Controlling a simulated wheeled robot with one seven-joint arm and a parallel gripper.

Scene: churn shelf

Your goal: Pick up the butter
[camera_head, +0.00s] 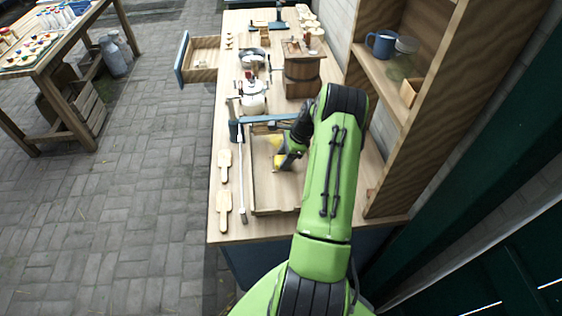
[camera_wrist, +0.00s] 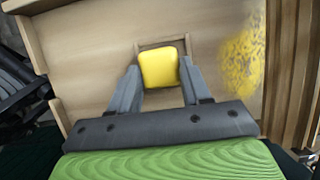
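The butter (camera_wrist: 159,69) is a yellow block with rounded corners. It sits at a small square wooden frame or recess in a pale wooden tray (camera_wrist: 90,50). My gripper (camera_wrist: 161,66) is open, with its two grey fingers on either side of the butter. Small gaps seem to show beside it; I cannot tell whether either finger touches it. In the head view, the butter (camera_head: 279,161) shows as yellow at my gripper (camera_head: 286,160), low over the tray (camera_head: 265,190). My arm partly hides that area.
Yellow crumbs or smears (camera_wrist: 240,62) lie on the tray to the right. Two wooden paddles (camera_head: 224,205) lie left of the tray. A white lidded pot (camera_head: 253,101) and a wooden bucket (camera_head: 302,75) stand beyond it. A tall shelf (camera_head: 388,170) borders the right side.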

